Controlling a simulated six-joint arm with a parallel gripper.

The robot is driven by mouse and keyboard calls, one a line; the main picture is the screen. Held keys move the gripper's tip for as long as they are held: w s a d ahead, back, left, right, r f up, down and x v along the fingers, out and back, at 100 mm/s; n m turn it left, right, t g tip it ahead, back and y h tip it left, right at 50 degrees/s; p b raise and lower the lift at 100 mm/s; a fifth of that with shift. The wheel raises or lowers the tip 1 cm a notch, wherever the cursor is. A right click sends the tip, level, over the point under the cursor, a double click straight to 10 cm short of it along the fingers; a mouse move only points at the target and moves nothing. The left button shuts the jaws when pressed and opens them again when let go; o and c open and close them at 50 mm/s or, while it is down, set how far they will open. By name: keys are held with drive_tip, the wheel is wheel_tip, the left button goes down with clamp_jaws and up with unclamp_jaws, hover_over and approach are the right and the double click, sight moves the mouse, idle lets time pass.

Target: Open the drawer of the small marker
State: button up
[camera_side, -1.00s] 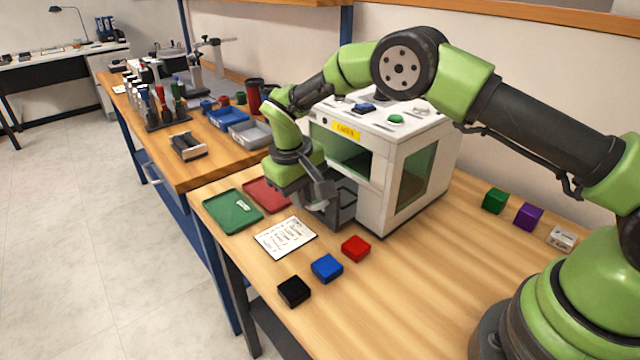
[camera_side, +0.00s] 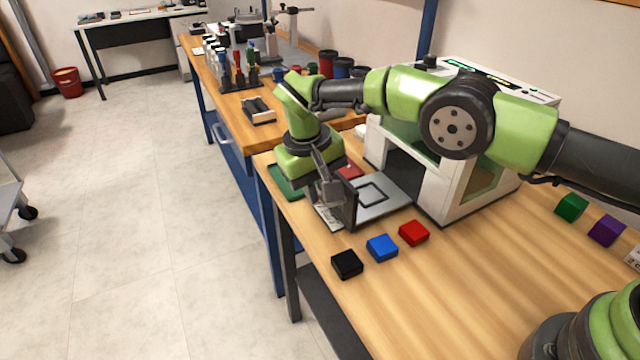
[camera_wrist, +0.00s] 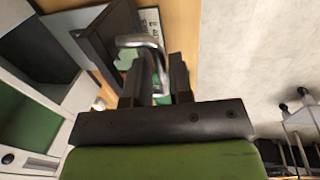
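The small marker (camera_side: 440,175) is a white box machine with a dark front opening. Its drawer (camera_side: 397,207) is slid well out of that opening, a flat grey tray with a black square outline and a dark front plate (camera_side: 350,206). In the wrist view the dark front plate (camera_wrist: 104,48) carries a bent metal handle (camera_wrist: 134,41). My gripper (camera_side: 328,192) is at the outer side of the front plate. In the wrist view my gripper (camera_wrist: 157,82) has its fingers on either side of the handle, closed on it. The fingertips are partly hidden in the side view.
Black (camera_side: 347,264), blue (camera_side: 382,247) and red (camera_side: 413,233) blocks lie in front of the drawer. Green (camera_side: 571,206) and purple (camera_side: 606,230) blocks are at right. A green tray (camera_side: 284,182) and a written sheet (camera_side: 329,216) are partly behind my gripper.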

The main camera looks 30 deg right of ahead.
drive_tip(key=shift+o, duration=1.2)
drive_tip(key=shift+d, duration=0.1)
hover_over(382, 195)
wheel_tip(382, 195, up, 10)
drive_tip(key=a, duration=0.1)
drive_tip(key=s+r+m+t+y, duration=0.2)
drive_tip(key=s+r+t, duration=0.1)
drive_tip(key=s+r, duration=0.9)
drive_tip(key=shift+s+d+r+y, duration=0.25)
drive_tip(key=shift+r+y, duration=0.05)
drive_tip(key=shift+r, duration=1.05)
drive_tip(key=shift+t, duration=0.3)
